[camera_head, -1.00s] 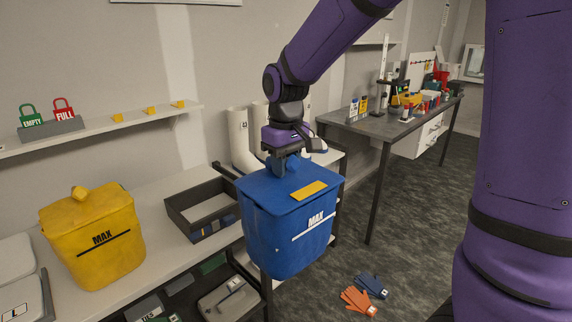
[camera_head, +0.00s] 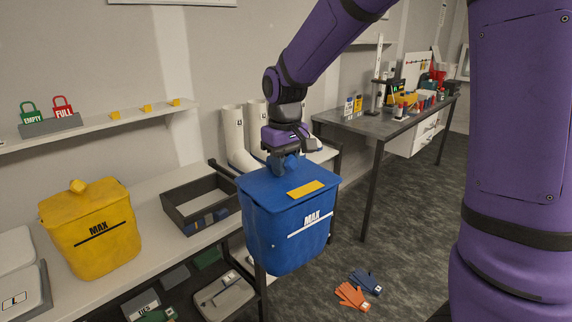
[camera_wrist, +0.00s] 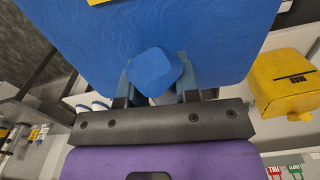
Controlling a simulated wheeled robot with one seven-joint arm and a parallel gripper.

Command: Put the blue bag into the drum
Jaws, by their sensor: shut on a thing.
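The blue bag (camera_head: 287,234) is a squared bag with a flat lid, a yellow label and a white "MAX" line. It hangs upright from my gripper (camera_head: 284,164), clear of the floor and in front of the bench edge. In the wrist view my gripper (camera_wrist: 158,88) is shut on the knob on top of the blue bag (camera_wrist: 215,40). No drum can be made out in these views.
A yellow "MAX" bag (camera_head: 92,232) stands on the bench (camera_head: 160,240) at left, beside a dark open tray (camera_head: 178,206). White boots (camera_head: 234,135) stand behind. Orange and blue gloves (camera_head: 352,296) lie on the floor. A grey table (camera_head: 372,128) stands at right.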

